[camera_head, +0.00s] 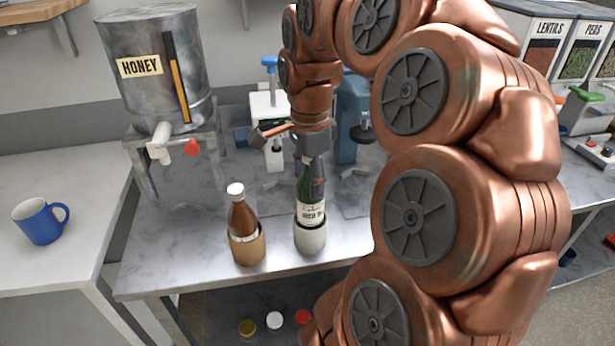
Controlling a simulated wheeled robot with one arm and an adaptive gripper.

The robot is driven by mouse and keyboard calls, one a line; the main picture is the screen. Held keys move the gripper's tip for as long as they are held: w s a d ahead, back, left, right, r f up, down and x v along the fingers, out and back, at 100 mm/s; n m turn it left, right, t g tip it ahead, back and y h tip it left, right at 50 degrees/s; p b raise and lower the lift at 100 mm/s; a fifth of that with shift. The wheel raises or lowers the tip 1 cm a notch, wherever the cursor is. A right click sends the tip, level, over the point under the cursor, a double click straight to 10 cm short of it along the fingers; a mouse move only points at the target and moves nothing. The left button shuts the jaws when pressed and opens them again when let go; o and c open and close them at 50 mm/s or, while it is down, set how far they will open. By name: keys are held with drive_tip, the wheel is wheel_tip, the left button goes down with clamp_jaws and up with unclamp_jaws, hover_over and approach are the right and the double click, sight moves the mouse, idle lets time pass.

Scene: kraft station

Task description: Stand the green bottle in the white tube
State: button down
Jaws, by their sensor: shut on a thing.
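The green bottle (308,197) is upright, with its label facing me and its lower end inside the white tube (310,238). The tube stands on the metal table, near its front edge. My gripper (314,163) points down from above and is shut on the bottle's upper part. The fingers partly hide the bottle's neck. The bottle's base is hidden in the tube, so I cannot tell whether it touches the bottom.
A brown bottle (243,215) with a white cap stands in a tan tube (247,249) close on the left. A honey tank (158,68) on a metal stand is behind left. A blue mug (39,221) sits on the left counter. Bare tabletop (180,255) lies left of the tubes.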

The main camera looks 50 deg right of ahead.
drive_tip(key=shift+f+b, duration=1.95)
drive_tip(key=shift+f, duration=0.35)
idle(0.5)
drive_tip(key=shift+c, duration=1.2)
unclamp_jaws()
drive_tip(key=shift+o, duration=0.4)
drive_tip(key=shift+o, duration=0.8)
drive_tip(key=shift+s+r, duration=0.1)
drive_tip(key=shift+r, duration=1.55)
drive_tip(key=shift+r+p, duration=0.5)
drive_tip(key=shift+r, duration=2.4)
